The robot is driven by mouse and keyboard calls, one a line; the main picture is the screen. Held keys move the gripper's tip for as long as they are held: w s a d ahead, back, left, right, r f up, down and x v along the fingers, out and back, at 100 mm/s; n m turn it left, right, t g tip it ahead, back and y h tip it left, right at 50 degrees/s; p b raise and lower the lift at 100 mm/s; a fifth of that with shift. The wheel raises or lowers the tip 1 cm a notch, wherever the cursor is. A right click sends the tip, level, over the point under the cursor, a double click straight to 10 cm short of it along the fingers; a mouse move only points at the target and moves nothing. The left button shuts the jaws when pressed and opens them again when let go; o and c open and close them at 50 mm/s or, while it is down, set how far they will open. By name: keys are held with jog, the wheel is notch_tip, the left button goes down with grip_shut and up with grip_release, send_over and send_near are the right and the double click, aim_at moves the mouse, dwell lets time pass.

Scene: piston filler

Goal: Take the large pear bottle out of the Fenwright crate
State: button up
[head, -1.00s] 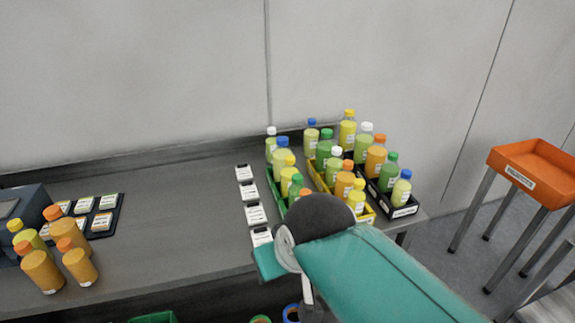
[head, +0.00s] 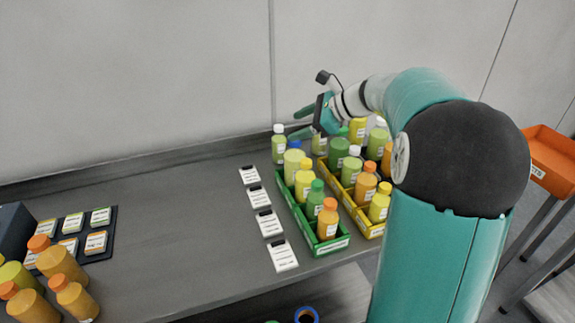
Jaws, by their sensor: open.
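Several bottles stand in a green crate (head: 335,246) and a yellow crate (head: 371,233) on the grey bench. The crate labels are too small to read, so I cannot tell which is Fenwright. Pale green or yellowish bottles include a white-capped one (head: 279,148) at the green crate's back, a wider blue-capped one (head: 294,165) and a white-capped one (head: 351,170) in the yellow crate. I cannot tell which is pear. My gripper (head: 302,123) is open and empty, above the back of the crates, fingers pointing left. My arm hides most of the black crate's area.
White label cards (head: 266,223) lie in a row left of the green crate. A dark tray of cards (head: 70,235) and several orange and yellow bottles (head: 62,262) stand at the left. An orange tray (head: 550,160) is at the right. The bench middle is clear.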

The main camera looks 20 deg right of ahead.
jog(key=w+d+f+m+t+y, duration=0.1)
jog(key=w+d+f+m+t, duration=0.1)
jog(key=w+d+m, duration=0.35)
jog(key=n, duration=0.1)
send_over(294, 164)
jog(key=w+d, duration=0.1)
jog(key=w, duration=0.2)
jog(key=f, duration=1)
jog(key=shift+w+d, duration=0.2)
jog(key=shift+c, duration=0.4)
jog(key=shift+r, duration=0.1)
grip_shut()
